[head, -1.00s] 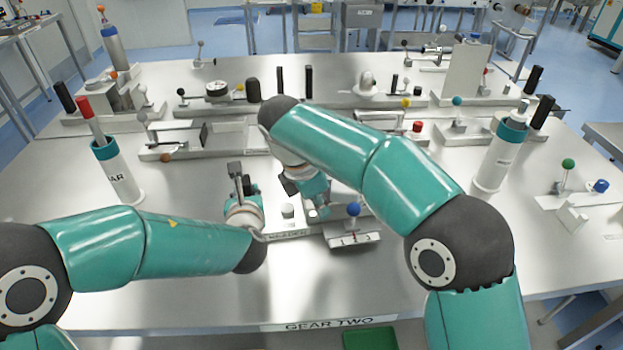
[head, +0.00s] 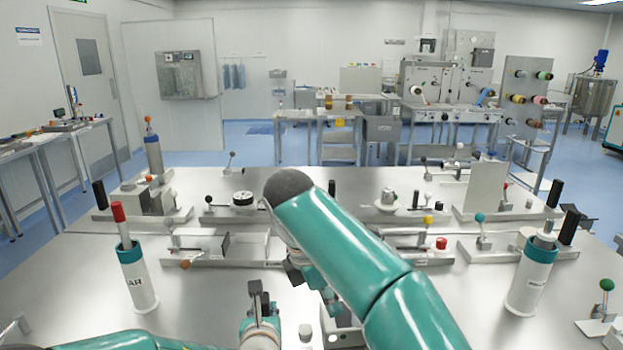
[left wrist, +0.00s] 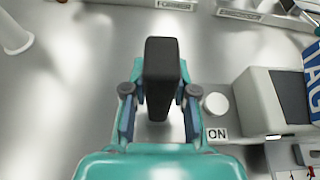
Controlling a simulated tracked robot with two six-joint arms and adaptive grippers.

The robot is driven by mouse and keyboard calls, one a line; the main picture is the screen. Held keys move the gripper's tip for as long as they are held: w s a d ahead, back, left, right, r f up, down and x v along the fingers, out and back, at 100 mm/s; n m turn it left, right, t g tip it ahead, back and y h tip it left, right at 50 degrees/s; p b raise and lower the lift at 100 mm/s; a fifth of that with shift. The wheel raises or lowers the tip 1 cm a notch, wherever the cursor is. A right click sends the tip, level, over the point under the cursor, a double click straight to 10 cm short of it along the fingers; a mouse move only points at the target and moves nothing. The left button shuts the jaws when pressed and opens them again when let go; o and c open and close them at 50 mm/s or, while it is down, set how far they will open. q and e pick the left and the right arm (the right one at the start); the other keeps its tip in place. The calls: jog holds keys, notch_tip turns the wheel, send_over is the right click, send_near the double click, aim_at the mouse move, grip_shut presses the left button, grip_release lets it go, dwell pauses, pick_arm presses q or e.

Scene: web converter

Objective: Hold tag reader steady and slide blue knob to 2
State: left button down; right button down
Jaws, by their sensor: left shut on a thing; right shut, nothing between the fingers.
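My left gripper (head: 262,308) is shut on a dark upright block (left wrist: 162,72), which stands between its fingers in the left wrist view. Whether this block is part of the tag reader I cannot tell. A grey box (left wrist: 275,102) with a blue face marked TAG (left wrist: 310,92) stands to its right. A white button (left wrist: 215,104) beside an ON label lies between them. My right gripper (head: 328,300) is just right of my left one, mostly hidden by its own arm, and shut. The blue knob is hidden in the head view now; a piece of marked scale (left wrist: 295,174) shows at the wrist view's lower right corner.
A white tube with red-topped tool (head: 137,275) stands at left and another tube (head: 530,275) at right. Levers and fixtures line the back of the steel table (head: 215,290). A green-knobbed lever (head: 605,295) is at far right. My right arm covers the middle.

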pick_arm(q)
jog(key=shift+s+f, duration=0.15)
jog(key=shift+f, duration=0.15)
jog(key=c, duration=0.9)
grip_release()
jog(key=shift+r, duration=0.1)
jog(key=shift+o, duration=0.3)
jog(key=shift+r, duration=0.15)
jog(key=v, duration=1.1)
jog(key=shift+s+r, duration=0.2)
jog(key=shift+s, duration=0.1)
jog(key=shift+d, duration=0.1)
